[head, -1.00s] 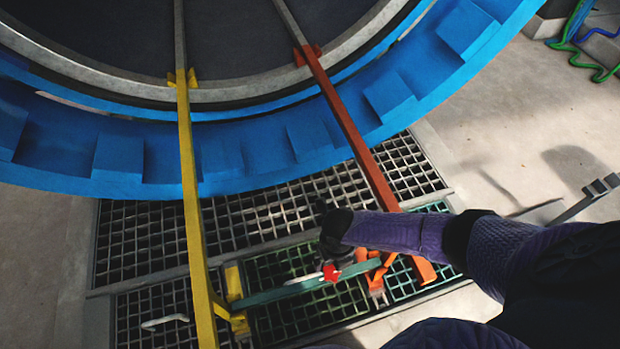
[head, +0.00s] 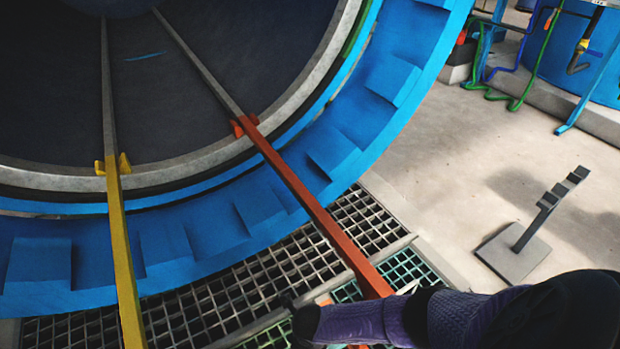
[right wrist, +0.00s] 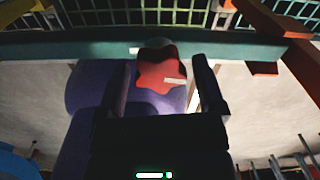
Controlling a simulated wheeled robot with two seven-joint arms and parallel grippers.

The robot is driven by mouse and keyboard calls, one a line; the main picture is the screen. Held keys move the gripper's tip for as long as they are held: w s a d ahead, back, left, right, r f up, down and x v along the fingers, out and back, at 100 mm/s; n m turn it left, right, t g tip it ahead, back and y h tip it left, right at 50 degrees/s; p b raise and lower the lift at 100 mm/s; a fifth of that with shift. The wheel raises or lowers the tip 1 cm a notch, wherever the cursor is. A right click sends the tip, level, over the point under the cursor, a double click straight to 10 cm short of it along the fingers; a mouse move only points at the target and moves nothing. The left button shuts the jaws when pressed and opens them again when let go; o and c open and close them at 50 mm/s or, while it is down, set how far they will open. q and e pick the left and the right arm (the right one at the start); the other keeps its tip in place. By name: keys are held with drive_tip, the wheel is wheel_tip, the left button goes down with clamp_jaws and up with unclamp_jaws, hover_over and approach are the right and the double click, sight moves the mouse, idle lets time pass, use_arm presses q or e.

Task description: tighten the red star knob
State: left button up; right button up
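The red star knob (right wrist: 160,68) sits in front of a teal bar (right wrist: 60,50) in the right wrist view. My right gripper (right wrist: 164,62) is open, with one finger to the left and one to the right of the knob. Gaps show between the fingers and the knob, and I see no contact. In the head view my right arm reaches in from the lower right, and its dark wrist end (head: 304,322) is at the bottom edge. The fingers cannot be made out there. My left gripper is in neither view.
A large blue ring (head: 200,240) fills the upper left of the head view. A yellow rail (head: 122,260) and a red-orange rail (head: 310,205) run down from it over a floor grating (head: 235,300). A grey stand (head: 515,250) stands on open floor at right.

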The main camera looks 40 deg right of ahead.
drive_tip(key=c, duration=1)
